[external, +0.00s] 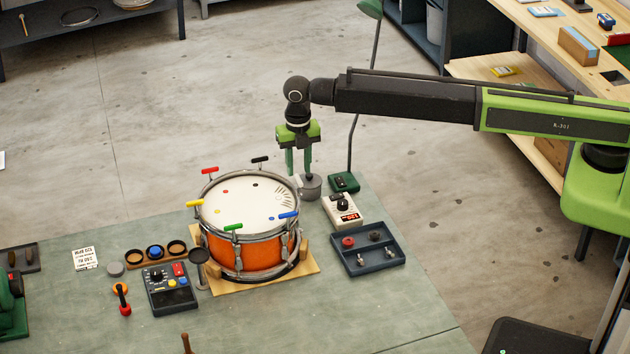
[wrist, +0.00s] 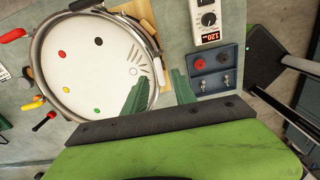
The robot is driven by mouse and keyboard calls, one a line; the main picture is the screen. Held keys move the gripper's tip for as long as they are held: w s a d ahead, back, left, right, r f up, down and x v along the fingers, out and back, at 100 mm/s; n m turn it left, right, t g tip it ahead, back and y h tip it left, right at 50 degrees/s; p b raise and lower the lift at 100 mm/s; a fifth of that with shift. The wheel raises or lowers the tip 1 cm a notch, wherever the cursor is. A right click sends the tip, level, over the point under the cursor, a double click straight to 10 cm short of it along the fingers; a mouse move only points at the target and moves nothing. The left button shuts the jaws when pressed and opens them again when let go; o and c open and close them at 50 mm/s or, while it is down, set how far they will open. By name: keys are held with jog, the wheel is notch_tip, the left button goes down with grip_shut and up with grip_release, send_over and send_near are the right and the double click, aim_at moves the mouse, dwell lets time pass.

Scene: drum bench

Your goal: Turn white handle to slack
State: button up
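The drum (external: 245,215) has an orange shell, a pale head with coloured dots and a metal rim with coloured handles. It also shows in the wrist view (wrist: 75,75). A small whitish piece (external: 297,181), which looks like the white handle, shows at the rim's right side, just below my gripper's fingertips. My gripper (external: 298,173) points down there. Its two green fingers stand apart with a gap between them (wrist: 160,85). I cannot tell whether they touch the handle.
Red (external: 209,170), black (external: 260,160), yellow (external: 194,204), green (external: 232,227) and blue (external: 288,215) handles ring the drum. A grey cylinder (external: 311,187), a lamp base (external: 343,182), a white meter (external: 343,210) and a blue-grey tray (external: 368,262) stand close on the right.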

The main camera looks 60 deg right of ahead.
aim_at(299, 179)
notch_tip(299, 179, up, 12)
jog(key=p, duration=1)
jog(key=shift+r, duration=0.15)
